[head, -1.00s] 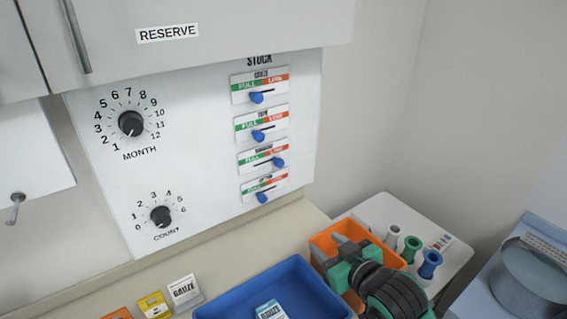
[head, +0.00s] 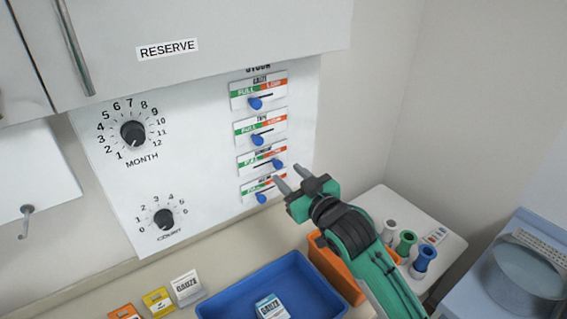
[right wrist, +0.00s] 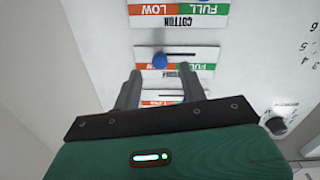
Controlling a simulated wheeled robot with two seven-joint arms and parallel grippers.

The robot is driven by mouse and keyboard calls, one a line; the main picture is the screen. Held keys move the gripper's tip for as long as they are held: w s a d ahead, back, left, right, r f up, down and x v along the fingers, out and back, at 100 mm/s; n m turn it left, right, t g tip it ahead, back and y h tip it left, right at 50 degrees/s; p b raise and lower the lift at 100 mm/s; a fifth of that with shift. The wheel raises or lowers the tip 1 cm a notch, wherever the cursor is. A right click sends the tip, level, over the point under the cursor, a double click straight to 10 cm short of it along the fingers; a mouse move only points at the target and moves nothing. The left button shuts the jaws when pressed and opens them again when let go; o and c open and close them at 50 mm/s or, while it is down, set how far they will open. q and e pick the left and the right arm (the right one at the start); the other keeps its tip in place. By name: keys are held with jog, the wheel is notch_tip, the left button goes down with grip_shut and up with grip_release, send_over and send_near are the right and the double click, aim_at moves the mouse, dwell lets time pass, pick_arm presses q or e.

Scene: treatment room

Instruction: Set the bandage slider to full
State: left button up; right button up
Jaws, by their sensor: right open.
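The bandage slider is the third card down on the stock panel in the head view. Its blue knob (head: 277,163) sits at the right, under the orange LOW end. In the right wrist view, which shows the panel upside down, this knob (right wrist: 160,61) is at the LOW side below the COTTON title. My right gripper (head: 287,174) is open and empty, in front of the panel near the bandage and cotton cards. In the right wrist view its fingertips (right wrist: 161,72) lie to either side of the knob's line; contact cannot be told. My left gripper is not in view.
The gauze knob (head: 255,103), tape knob (head: 257,140) and cotton knob (head: 261,198) sit close above and below. Month (head: 133,133) and count (head: 163,219) dials are left. A blue tray (head: 225,303) and orange bin (head: 335,272) stand below.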

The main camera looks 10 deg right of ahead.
aim_at(280, 167)
jog(key=shift+p+x, duration=0.45)
jog(key=shift+x, duration=1.25)
grip_shut()
